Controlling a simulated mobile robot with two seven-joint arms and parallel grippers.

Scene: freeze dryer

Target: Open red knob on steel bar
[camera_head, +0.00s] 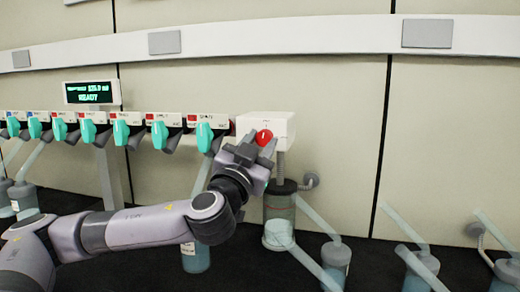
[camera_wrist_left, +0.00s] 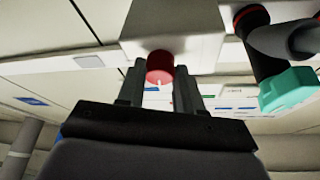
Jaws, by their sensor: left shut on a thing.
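The red knob (camera_head: 264,137) sits on the front of a white block at the right end of the steel bar (camera_head: 232,131). In the left wrist view the red knob (camera_wrist_left: 160,68) is between the two fingertips. My left gripper (camera_head: 258,147) reaches up to it from below left, and its fingers are shut on the knob, one on each side. The left gripper (camera_wrist_left: 160,85) also shows in the wrist view. Part of the knob is hidden by the fingers. My right gripper is not in view.
Several teal-handled valves (camera_head: 204,137) line the bar to the left. A small display (camera_head: 92,93) reading READY stands above them. A cylindrical vessel (camera_head: 279,215) hangs below the white block. Clear tubes and flasks (camera_head: 336,253) stand at the lower right.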

